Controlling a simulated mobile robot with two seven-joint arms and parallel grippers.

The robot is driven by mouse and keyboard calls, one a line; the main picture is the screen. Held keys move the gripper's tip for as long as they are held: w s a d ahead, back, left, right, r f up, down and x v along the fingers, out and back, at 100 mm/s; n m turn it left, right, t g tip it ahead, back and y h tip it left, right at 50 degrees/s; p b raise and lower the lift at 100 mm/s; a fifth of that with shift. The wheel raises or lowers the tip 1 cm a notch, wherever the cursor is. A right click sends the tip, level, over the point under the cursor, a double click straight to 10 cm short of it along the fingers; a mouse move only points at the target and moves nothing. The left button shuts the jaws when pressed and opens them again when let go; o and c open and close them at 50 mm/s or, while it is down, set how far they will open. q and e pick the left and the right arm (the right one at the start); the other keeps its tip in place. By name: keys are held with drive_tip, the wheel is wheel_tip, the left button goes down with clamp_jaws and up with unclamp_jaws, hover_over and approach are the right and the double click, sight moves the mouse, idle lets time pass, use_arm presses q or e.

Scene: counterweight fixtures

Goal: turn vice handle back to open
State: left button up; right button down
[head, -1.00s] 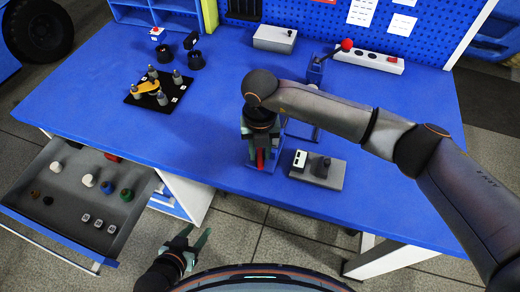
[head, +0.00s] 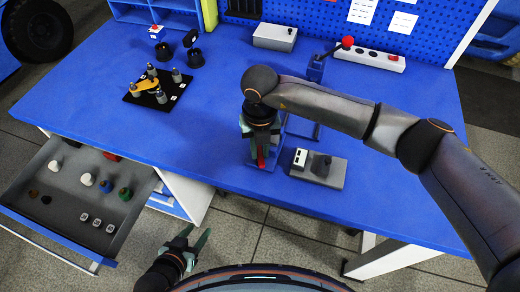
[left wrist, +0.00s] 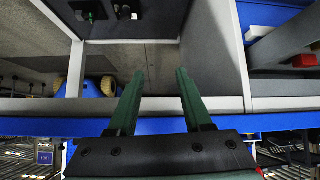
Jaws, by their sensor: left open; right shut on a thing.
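The blue vice (head: 283,124) stands near the front edge of the bench, mostly hidden under my right gripper. A red handle part (head: 261,161) shows just below the fingers. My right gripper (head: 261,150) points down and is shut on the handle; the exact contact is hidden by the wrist. My left gripper (head: 194,238) is open and empty, low in front of the bench, away from the vice. Its two green fingers (left wrist: 160,75) are spread apart in the left wrist view, with nothing between them.
A grey block fixture (head: 318,170) stands just right of the vice. A lever with a red ball (head: 348,42) and a switch box (head: 378,57) are behind. A black board (head: 130,98) with posts is at left. An open drawer (head: 60,215) juts out at front left.

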drive_tip(key=shift+f+n+b, duration=0.2)
drive_tip(key=shift+n+b, duration=0.5)
drive_tip(key=n+b, duration=0.4)
drive_tip(key=shift+n, duration=0.3)
drive_tip(key=shift+n+b, duration=0.4)
drive_tip(key=shift+b, duration=0.25)
drive_tip(key=shift+n+b, duration=0.45)
drive_tip(key=shift+n, duration=0.05)
drive_tip(key=shift+n+b, duration=0.6)
drive_tip(key=shift+n, duration=0.1)
drive_tip(key=shift+r+n+b, duration=0.15)
drive_tip(key=shift+n+b, duration=0.5)
drive_tip(key=shift+n, duration=0.15)
use_arm(q)
drive_tip(key=w+d+f, duration=0.1)
drive_tip(key=d+f, duration=0.2)
drive_tip(key=f, duration=0.4)
drive_tip(key=shift+w+d+f+m+h, duration=0.25)
drive_tip(key=shift+w+f+m+h, duration=0.05)
drive_tip(key=shift+w+f+h, duration=0.1)
use_arm(e)
drive_tip(key=shift+n, duration=0.4)
use_arm(q)
drive_tip(key=shift+w, duration=0.15)
use_arm(e)
drive_tip(key=shift+r, duration=0.1)
